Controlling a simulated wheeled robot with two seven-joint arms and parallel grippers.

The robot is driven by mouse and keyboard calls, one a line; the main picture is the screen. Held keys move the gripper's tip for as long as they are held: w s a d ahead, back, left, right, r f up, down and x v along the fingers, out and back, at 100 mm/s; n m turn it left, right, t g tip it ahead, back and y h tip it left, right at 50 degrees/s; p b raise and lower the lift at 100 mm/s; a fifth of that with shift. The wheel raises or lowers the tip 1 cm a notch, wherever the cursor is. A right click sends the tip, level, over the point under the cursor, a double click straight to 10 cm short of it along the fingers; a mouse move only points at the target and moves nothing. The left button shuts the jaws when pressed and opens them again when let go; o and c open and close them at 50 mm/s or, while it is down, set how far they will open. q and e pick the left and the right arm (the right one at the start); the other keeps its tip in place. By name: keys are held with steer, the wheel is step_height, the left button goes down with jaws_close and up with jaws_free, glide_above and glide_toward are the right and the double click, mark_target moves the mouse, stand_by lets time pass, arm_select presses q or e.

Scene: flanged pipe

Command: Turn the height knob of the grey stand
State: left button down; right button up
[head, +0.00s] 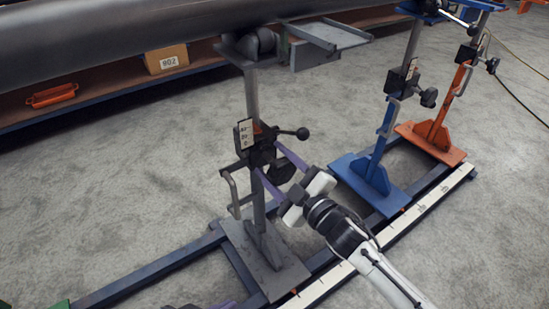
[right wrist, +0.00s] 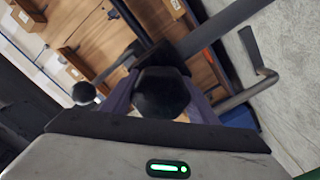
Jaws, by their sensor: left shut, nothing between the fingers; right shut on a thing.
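The grey stand (head: 254,100) stands upright on its base plate and bears the pipe (head: 130,30). Its black height knob (head: 283,173) juts from the clamp block on the post. My right gripper (head: 275,163) comes from the lower right, its purple fingers on either side of the knob and shut on it. In the right wrist view the dark knob (right wrist: 162,92) sits between the two fingers, partly covering them. Only a purple bit of my left gripper (head: 226,304) shows at the bottom edge of the head view, away from the stand.
A lever with a black ball (head: 302,133) sticks out beside the clamp, close above my right fingers. A bent handle (head: 232,190) hangs left of the post. A blue stand (head: 375,160) and an orange stand (head: 440,130) are to the right. A wooden shelf (head: 110,85) is behind.

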steer(key=n, duration=0.3)
steer(key=shift+p, duration=0.3)
steer(key=n, duration=0.3)
steer(key=shift+f+n, duration=0.1)
steer(key=shift+n, duration=0.2)
steer(key=n, duration=0.2)
steer(key=shift+n, duration=0.3)
steer(key=n, duration=0.3)
steer(key=shift+f, duration=0.1)
steer(key=shift+n, duration=0.3)
steer(key=o, duration=1)
steer(key=shift+o, duration=0.2)
